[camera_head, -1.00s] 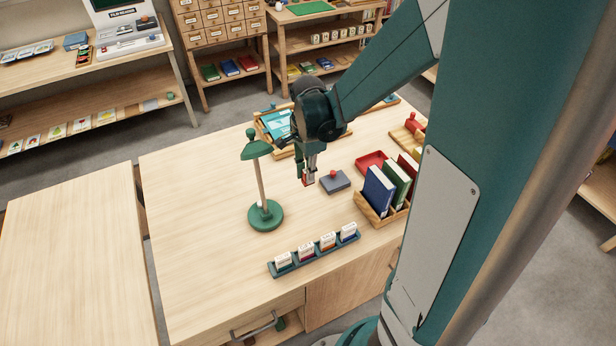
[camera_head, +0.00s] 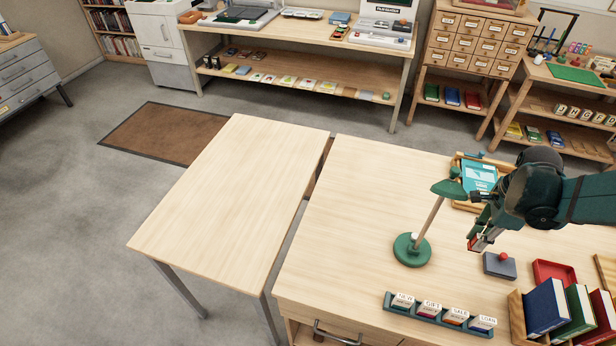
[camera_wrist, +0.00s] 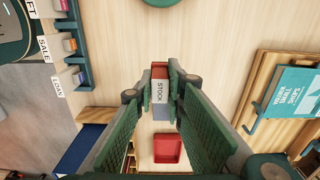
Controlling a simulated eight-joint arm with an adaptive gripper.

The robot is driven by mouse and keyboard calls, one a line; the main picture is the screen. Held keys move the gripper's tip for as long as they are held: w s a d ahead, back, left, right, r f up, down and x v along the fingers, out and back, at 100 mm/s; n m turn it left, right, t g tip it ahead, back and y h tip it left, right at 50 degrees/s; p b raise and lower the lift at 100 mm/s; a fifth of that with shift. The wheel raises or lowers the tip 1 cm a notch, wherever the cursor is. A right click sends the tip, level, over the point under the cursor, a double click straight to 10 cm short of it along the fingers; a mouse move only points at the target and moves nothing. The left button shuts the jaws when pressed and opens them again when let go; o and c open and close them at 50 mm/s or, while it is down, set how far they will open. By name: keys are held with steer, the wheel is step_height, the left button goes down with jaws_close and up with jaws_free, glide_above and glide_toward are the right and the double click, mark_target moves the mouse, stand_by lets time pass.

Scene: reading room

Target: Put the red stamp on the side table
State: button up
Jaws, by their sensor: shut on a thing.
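My gripper (camera_head: 477,238) is shut on the red stamp (camera_wrist: 160,72), whose white label reads STOCK in the wrist view. The stamp is held above the desk (camera_head: 345,215), between the green lamp and the grey pad. In the head view the stamp is small and partly hidden by the fingers. The side table (camera_head: 235,195) is the bare, pale wooden table to the left of the desk. My gripper is well to the right of it.
A green lamp (camera_head: 411,249) stands left of my gripper. A stamp rack (camera_head: 438,318) lies along the front. The grey pad with a red knob (camera_head: 499,265), a red tray (camera_head: 553,272) and upright books (camera_head: 560,310) are nearby. A narrow gap separates the tables.

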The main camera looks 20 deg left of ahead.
mark_target(481, 235)
steer(key=shift+r, duration=0.1)
steer(key=shift+r, duration=2.55)
steer(key=shift+w+a+r, duration=0.1)
steer(key=shift+w+a, duration=0.05)
steer(key=shift+a, duration=0.2)
steer(key=w+a+n, duration=0.3)
steer(key=w+a, duration=0.1)
steer(key=a, duration=0.6)
steer(key=w+a+n+p, duration=0.1)
steer(key=w+a+n, duration=0.2)
steer(key=a, duration=0.8)
steer(key=w+a+n, duration=0.3)
steer(key=w+a, duration=0.1)
steer(key=a, duration=0.6)
steer(key=s+a+n, duration=0.3)
steer(key=a, duration=0.8)
steer(key=s+a+n+p, duration=0.1)
steer(key=s+a+n, duration=0.15)
steer(key=a, duration=0.85)
steer(key=s+a+n, duration=0.2)
steer(key=a+n, duration=0.1)
steer(key=a, duration=0.9)
steer(key=shift+n, duration=0.25)
steer(key=shift+s+a+f, duration=0.1)
steer(key=shift+f, duration=1.2)
steer(key=shift+s+a+f, duration=0.1)
steer(key=shift+f, duration=1.2)
